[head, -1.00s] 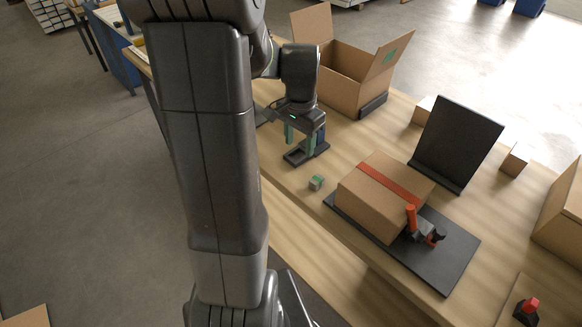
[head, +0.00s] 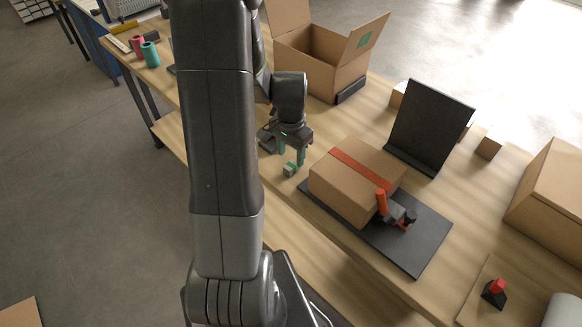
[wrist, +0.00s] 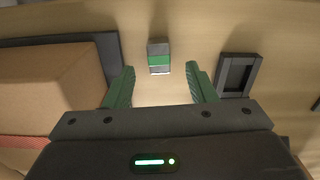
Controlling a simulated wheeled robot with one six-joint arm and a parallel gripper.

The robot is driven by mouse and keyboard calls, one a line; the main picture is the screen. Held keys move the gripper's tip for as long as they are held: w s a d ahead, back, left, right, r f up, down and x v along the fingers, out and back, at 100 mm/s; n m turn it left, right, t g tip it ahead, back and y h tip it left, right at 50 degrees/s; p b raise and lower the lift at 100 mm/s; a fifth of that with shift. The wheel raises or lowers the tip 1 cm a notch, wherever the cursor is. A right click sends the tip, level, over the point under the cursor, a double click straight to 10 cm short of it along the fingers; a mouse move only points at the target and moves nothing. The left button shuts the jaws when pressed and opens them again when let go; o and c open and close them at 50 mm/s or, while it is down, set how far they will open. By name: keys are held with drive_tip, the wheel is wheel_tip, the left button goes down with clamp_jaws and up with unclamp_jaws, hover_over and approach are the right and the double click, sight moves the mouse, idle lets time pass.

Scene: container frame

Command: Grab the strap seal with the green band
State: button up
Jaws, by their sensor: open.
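The strap seal with the green band (wrist: 159,58) is a small grey block with a green stripe, lying on the wooden table. In the wrist view it sits just beyond and between the fingertips. In the head view the seal (head: 290,169) lies just left of the taped carton. My gripper (head: 291,157) has green fingers pointing down close to the seal. In the wrist view my gripper (wrist: 160,78) is open, with nothing between its fingers.
A carton with a red strap (head: 350,172) stands on a black plate (head: 420,255), with an orange-handled tool (head: 393,210) at its front. A small black frame (wrist: 238,74) lies right of the seal. Behind are an open box (head: 322,65) and a black tilted panel (head: 428,125).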

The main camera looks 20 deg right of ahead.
sight(290, 166)
drive_tip(key=shift+s+a+f+p, duration=0.15)
drive_tip(key=shift+f+p, duration=0.15)
drive_tip(key=shift+f, duration=1.75)
drive_tip(key=c, duration=1.1)
